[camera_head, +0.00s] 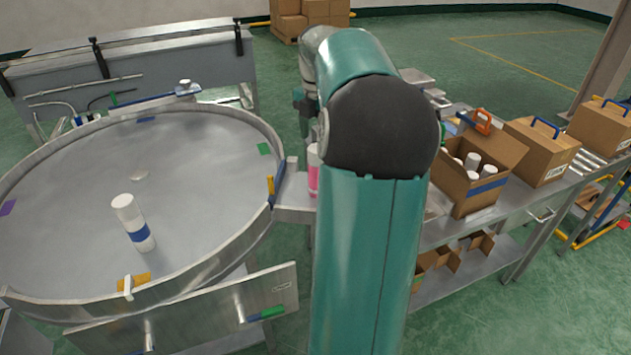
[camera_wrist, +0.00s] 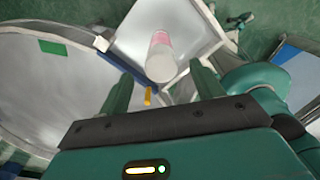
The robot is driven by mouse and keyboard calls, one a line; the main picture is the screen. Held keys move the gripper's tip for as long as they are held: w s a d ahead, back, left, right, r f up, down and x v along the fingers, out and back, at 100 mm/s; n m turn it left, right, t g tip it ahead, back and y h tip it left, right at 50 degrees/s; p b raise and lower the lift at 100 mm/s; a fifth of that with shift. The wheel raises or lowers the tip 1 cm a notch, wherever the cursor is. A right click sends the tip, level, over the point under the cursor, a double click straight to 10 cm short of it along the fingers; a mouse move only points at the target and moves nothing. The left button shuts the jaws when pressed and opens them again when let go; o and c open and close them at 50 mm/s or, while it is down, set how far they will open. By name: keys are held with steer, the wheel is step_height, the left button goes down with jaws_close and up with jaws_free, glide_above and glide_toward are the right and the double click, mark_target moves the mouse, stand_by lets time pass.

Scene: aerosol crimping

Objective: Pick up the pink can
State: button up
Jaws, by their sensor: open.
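The pink can (camera_head: 313,180) stands upright on a small metal shelf beside the round table, partly hidden by my arm in the head view. In the wrist view the pink can (camera_wrist: 160,58) shows its white top toward the camera, with a pink band behind it. My gripper (camera_wrist: 163,82) is open, with one green finger on each side of the can's line. The can appears between or just beyond the fingertips, and I cannot tell the exact depth. No contact is visible. The gripper is hidden behind my arm in the head view.
A large round metal table (camera_head: 200,165) with a raised rim is at left, bearing a white can with a blue band (camera_head: 133,222). A blue rail (camera_wrist: 122,70) runs close to the left finger. An open carton (camera_head: 470,185) of white cans stands on the right bench.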

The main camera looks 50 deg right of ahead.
steer(key=shift+w+f, duration=0.2)
steer(key=shift+f, duration=0.9)
steer(key=shift+s+f, duration=0.15)
steer(key=shift+f, duration=0.1)
step_height(320, 180, down, 4)
steer(key=shift+s+a+f, duration=0.15)
steer(key=shift+f, duration=0.25)
steer(key=c, duration=1.3)
jaws_close()
steer(key=shift+r, duration=0.15)
